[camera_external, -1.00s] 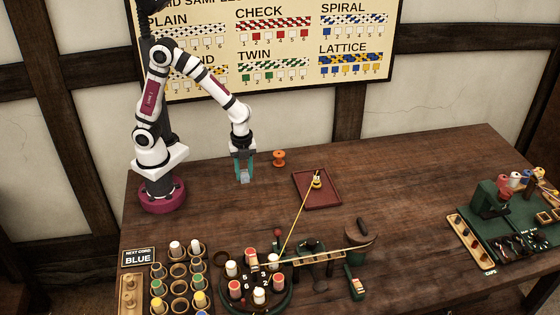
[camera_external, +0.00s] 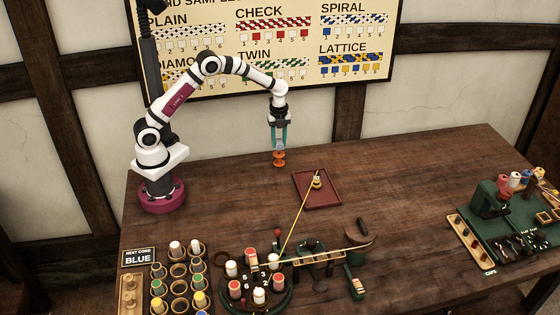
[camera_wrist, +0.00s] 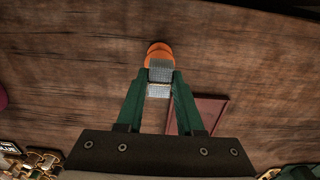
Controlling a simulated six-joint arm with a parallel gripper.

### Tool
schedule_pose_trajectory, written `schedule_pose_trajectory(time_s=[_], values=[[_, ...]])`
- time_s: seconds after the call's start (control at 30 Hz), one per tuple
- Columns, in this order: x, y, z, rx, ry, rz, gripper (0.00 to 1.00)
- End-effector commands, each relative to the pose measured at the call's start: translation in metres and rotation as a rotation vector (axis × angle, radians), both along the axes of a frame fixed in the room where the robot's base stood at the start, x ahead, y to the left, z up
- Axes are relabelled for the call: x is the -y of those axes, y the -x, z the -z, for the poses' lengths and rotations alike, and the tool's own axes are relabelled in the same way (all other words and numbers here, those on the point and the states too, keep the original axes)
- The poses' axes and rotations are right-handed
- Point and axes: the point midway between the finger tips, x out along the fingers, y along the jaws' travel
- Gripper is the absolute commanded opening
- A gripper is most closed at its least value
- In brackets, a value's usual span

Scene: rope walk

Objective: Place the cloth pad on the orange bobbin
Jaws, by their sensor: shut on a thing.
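The orange bobbin (camera_external: 279,160) stands upright on the table near its back edge. My gripper (camera_external: 279,150) is directly above the bobbin and points down. In the wrist view my gripper (camera_wrist: 159,88) is shut on the small grey cloth pad (camera_wrist: 160,72), which lies between the green fingertips. The pad covers part of the orange bobbin (camera_wrist: 159,51) in that view. Whether the pad touches the bobbin's top or hangs just above it I cannot tell.
A dark red tray (camera_external: 335,200) with a yellow cord lies right of the bobbin. A round holder of numbered bobbins (camera_external: 270,300) and a rack of cups (camera_external: 178,270) are at the front. A green machine (camera_external: 490,205) stands far right.

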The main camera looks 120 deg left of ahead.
Motion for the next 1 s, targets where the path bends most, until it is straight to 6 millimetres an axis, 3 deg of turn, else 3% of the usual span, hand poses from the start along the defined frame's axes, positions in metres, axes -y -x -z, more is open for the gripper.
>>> schedule_pose_trajectory(time_s=[0.13, 0.47, 0.5, 0.67, 1.0], values=[[0.001, 0.000, 0.025, -0.002, 0.002, 0.001, 0.00], [0.001, 0.000, 0.029, -0.001, 0.001, 0.000, 0.00], [0.001, 0.000, 0.029, -0.001, 0.001, 0.000, 0.38], [0.001, -0.001, 0.029, 0.000, 0.000, 0.000, 0.66], [0.001, -0.001, 0.022, 0.001, -0.001, 0.001, 0.66]])
